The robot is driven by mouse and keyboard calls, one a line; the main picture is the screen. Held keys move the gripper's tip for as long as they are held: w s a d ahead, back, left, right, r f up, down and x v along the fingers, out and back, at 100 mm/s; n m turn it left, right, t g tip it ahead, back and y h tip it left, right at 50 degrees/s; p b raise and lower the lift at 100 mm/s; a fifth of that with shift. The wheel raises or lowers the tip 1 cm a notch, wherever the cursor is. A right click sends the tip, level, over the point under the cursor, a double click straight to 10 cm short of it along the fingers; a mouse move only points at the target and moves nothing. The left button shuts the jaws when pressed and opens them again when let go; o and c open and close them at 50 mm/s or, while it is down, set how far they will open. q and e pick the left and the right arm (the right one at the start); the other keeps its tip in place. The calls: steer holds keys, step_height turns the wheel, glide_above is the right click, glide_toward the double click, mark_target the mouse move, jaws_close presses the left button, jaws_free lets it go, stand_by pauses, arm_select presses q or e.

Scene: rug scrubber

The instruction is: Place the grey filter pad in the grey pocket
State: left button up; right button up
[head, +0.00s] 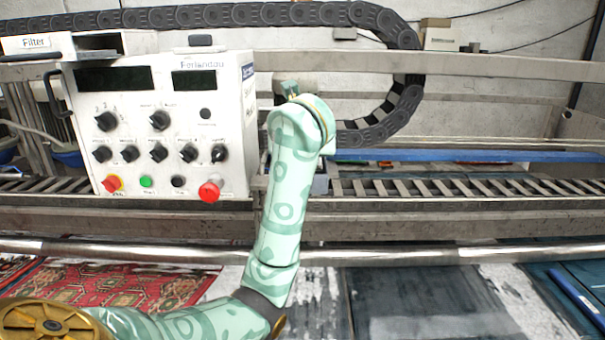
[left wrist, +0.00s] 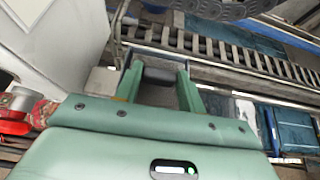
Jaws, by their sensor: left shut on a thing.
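My left gripper (left wrist: 160,85) is shut on a dark grey piece (left wrist: 160,75), which spans the gap between its two green fingers. It looks like the grey filter pad, though only part of it shows. In the head view my green patterned left arm rises in the middle, to the right of the control box, and hides most of the gripper and the held piece. In the left wrist view the fingers point toward the slatted rail. I cannot clearly pick out the grey pocket in either view. My right gripper is not in view.
A white control box (head: 170,125) with knobs stands left of my arm; its side is close in the left wrist view (left wrist: 60,40). A tray labelled "Filter" (head: 34,43) is behind it. A black cable chain (head: 260,14) curves above. A slatted rail (head: 450,187) crosses behind.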

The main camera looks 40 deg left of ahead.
arm_select(q)
steer(key=shift+w+a+f, duration=0.15)
steer(key=shift+a+f, duration=0.05)
steer(key=shift+f, duration=0.2)
step_height(320, 180, down, 3)
steer(key=shift+w+a+f+b, duration=0.15)
steer(key=shift+b, duration=0.2)
steer(key=shift+f, duration=0.1)
steer(key=o, duration=0.7)
steer(key=shift+c, duration=0.2)
